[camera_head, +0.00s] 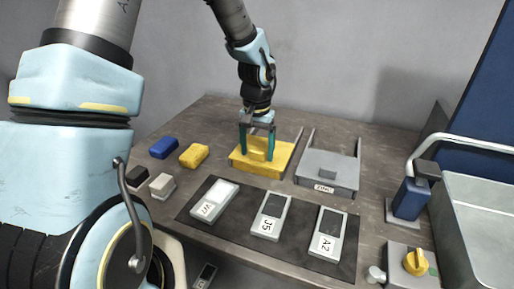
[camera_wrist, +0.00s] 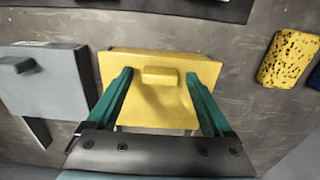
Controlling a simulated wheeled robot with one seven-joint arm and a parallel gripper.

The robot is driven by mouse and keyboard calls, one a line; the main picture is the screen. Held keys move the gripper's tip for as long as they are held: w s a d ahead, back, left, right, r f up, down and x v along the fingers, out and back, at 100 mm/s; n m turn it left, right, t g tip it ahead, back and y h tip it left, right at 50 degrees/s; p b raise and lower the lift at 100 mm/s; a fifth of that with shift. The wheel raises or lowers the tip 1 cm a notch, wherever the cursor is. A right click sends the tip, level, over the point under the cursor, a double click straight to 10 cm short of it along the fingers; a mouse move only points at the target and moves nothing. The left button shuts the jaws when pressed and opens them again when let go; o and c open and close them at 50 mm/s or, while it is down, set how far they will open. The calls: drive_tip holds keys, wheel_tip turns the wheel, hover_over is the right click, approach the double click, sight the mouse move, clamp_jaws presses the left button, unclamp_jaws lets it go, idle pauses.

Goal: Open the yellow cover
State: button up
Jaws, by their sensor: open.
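The yellow cover (camera_head: 246,164) lies flat on the worktable, left of a similar grey cover (camera_head: 330,167). It has a small raised yellow handle block, which shows in the wrist view (camera_wrist: 161,76). My gripper (camera_head: 257,156) is over the yellow cover, pointing down, with its two green fingers apart on either side of the handle. In the wrist view the fingers (camera_wrist: 160,82) are open with nothing between them but the cover and handle. I cannot tell whether the fingertips touch the cover. What is under the cover is hidden.
A dark mat (camera_head: 296,247) in front holds several labelled devices. Blue (camera_head: 164,147) and yellow (camera_head: 194,155) sponge-like blocks lie left. A blue dispenser (camera_head: 408,200), a box with a yellow knob (camera_head: 416,262) and a metal sink (camera_head: 480,220) are at right. The table behind the covers is clear.

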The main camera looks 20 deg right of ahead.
clamp_jaws()
idle(0.8)
drive_tip(key=shift+d, duration=0.1)
